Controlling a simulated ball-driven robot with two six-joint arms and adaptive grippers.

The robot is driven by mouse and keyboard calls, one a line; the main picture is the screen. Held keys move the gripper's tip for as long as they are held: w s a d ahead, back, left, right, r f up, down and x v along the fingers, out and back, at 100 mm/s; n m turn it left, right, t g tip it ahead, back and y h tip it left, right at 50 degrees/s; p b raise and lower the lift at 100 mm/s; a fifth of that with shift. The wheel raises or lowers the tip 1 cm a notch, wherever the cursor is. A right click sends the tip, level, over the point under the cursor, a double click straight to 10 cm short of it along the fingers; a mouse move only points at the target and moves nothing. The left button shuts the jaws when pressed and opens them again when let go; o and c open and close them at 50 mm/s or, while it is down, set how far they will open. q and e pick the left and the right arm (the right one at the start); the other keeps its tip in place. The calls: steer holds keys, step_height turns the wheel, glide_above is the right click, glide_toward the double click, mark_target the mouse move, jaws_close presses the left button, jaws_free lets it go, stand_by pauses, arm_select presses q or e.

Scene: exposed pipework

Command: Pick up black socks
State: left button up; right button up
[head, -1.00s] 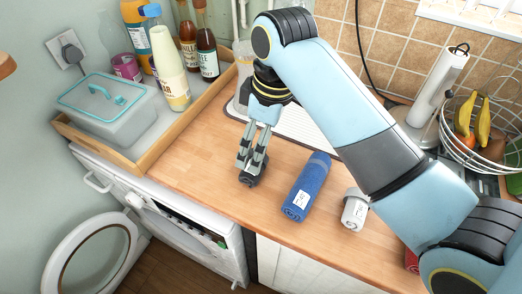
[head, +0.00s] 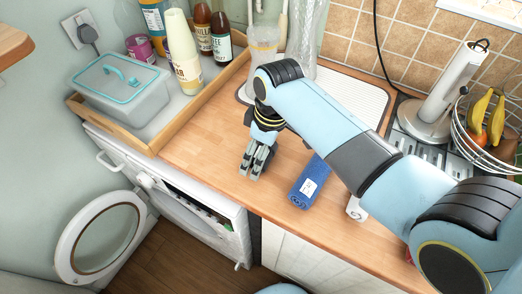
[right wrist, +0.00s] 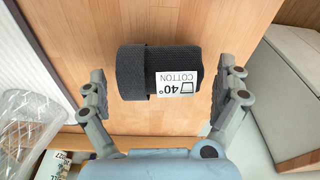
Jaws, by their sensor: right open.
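The black socks (right wrist: 163,72) show in the right wrist view as a dark rolled bundle with a white "40° COTTON" label, lying on the wooden worktop. My right gripper (right wrist: 163,80) is open there, with one finger on each side of the bundle and a gap on both sides. In the head view my right gripper (head: 256,170) points down over the worktop, left of a blue roll. It hides the socks there. My left gripper is in neither view.
The blue labelled roll (head: 309,184) lies just right of the gripper. A white item (head: 355,209) is partly behind my right arm. A wooden tray (head: 152,143) with a lidded box (head: 122,92) and bottles stands left. The worktop's front edge is near.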

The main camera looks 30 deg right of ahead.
steer(key=shift+f, duration=0.15)
steer(key=c, duration=1.2)
